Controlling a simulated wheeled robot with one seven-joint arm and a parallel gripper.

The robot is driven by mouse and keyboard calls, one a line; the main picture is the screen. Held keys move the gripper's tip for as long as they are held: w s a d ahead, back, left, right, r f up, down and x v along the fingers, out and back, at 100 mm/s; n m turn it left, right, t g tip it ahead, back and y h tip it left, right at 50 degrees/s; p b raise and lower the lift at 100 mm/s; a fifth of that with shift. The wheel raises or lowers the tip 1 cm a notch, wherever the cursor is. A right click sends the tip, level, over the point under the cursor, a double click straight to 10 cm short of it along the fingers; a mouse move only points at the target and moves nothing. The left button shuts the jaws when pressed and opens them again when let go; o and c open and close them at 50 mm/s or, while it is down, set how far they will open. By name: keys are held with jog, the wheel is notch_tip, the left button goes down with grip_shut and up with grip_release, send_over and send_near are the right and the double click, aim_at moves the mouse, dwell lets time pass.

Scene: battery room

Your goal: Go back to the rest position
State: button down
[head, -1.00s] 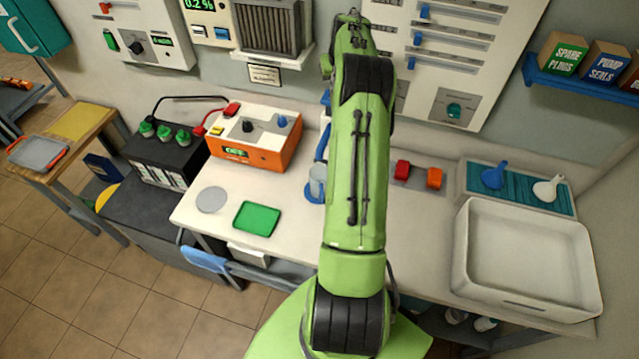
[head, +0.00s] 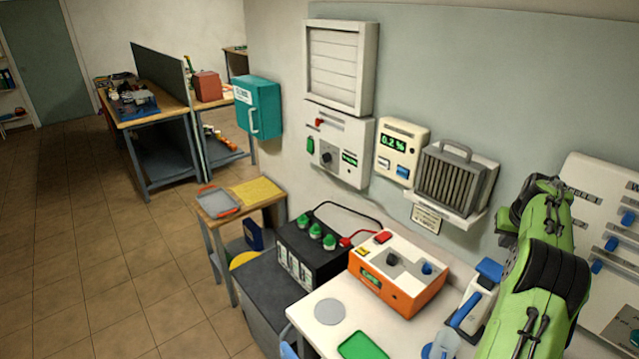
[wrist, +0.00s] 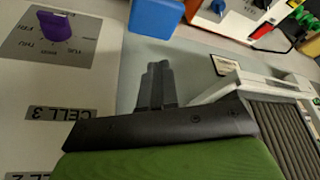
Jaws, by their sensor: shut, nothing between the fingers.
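My gripper (wrist: 155,85) shows in the wrist view as two dark fingers, closed together with nothing between them. They point toward the grey wall, between a white panel and the grille of a wall filter unit (wrist: 285,135). A purple knob (wrist: 58,27) and a "CELL 3" label are on the panel at the left. In the head view my green arm rises at the right edge; its upper end is in front of the wall, left of the slider panel (head: 606,225). The fingers cannot be made out there.
The orange and white charger (head: 400,275) stands on the white bench (head: 300,315), right of a black battery (head: 318,258). A blue-handled device (head: 475,298) stands close to my arm. The teal cabinet (head: 258,107) hangs further left. The tiled floor at left is clear.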

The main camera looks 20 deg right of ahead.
jog(key=w+a+r+n+b, duration=0.15)
jog(key=a+r, duration=0.25)
jog(key=a, duration=0.5)
jog(key=w+a+r+n+b, duration=0.1)
jog(key=a+r+b, duration=0.15)
jog(key=a, duration=0.65)
jog(key=s+a+r+n+t+b, duration=0.1)
jog(key=s+a+r+n, duration=0.2)
jog(key=a, duration=1)
jog(key=s+a+f+y+b, duration=0.1)
jog(key=s+a+f, duration=0.2)
jog(key=s+a, duration=0.2)
jog(key=s+a+f+n+y+b, duration=0.1)
jog(key=s+a+f, duration=0.2)
jog(key=s, duration=0.7)
jog(key=s+a+f+n+t+b, duration=0.1)
jog(key=s+a+f+b, duration=0.1)
jog(key=s+a, duration=0.5)
jog(key=shift+s+a+f+y, duration=0.15)
jog(key=shift+a+f+y, duration=0.25)
jog(key=shift+f, duration=0.45)
jog(key=shift+d, duration=0.1)
